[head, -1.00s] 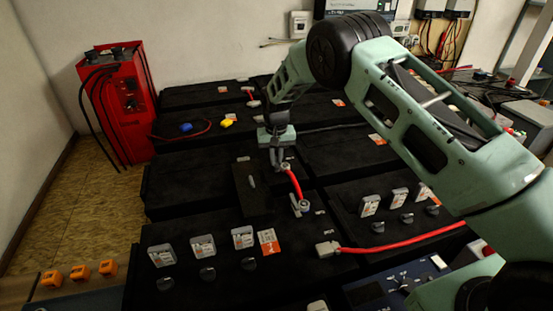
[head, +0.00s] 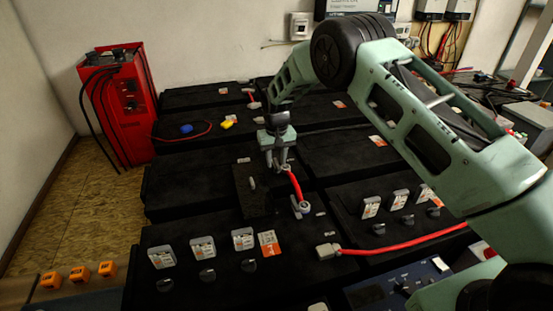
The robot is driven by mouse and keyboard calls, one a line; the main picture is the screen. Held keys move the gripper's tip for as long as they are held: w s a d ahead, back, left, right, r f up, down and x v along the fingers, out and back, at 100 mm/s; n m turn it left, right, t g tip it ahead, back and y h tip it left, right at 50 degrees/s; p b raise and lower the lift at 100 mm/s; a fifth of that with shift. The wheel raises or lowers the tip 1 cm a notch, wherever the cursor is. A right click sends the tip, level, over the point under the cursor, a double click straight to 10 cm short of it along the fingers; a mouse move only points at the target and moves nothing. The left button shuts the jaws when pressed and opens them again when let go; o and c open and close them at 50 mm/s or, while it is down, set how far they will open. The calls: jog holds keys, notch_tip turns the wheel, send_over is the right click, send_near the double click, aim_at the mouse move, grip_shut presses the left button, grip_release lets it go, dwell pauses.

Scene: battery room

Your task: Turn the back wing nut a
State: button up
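A short red cable (head: 296,187) joins two terminals on the black batteries in the middle of the head view. Its back end has a small grey metal fitting (head: 286,169), where the back wing nut would sit; the nut's own shape is too small to make out. Its front end has a similar grey fitting (head: 303,208). My gripper (head: 278,164) points down right at the back end, with its fingertips touching or very close to the fitting. The fingers partly hide that spot, and I cannot tell whether they are closed on anything.
A dark upright block (head: 251,192) stands just left of the cable. White-grey modules (head: 203,247) and dark knobs (head: 207,275) line the front battery. A long red cable (head: 400,245) runs to the right. A red cabinet (head: 120,105) stands at the back left.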

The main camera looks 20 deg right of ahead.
aim_at(276, 162)
jog(key=shift+r, duration=0.1)
notch_tip(276, 162, up, 17)
jog(key=b, duration=0.1)
dwell(0.5)
jog(key=shift+r, duration=0.1)
jog(key=s+a+r+n+y+p, duration=0.1)
jog(key=s+a+r, duration=0.2)
jog(key=s, duration=0.5)
jog(key=s+a+r+n+p, duration=0.15)
jog(key=s+a, duration=0.25)
jog(key=s, duration=0.4)
jog(key=s+a+r+n+y, duration=0.1)
jog(key=s+a+r, duration=0.25)
jog(key=s, duration=0.35)
jog(key=s+d+n, duration=0.2)
jog(key=s, duration=0.9)
jog(key=s+d+f+n+h+p, duration=0.1)
jog(key=s+d+n, duration=0.1)
jog(key=s, duration=0.9)
jog(key=shift+s+d+f, duration=0.15)
jog(key=shift+s+d, duration=0.05)
jog(key=shift+d, duration=0.05)
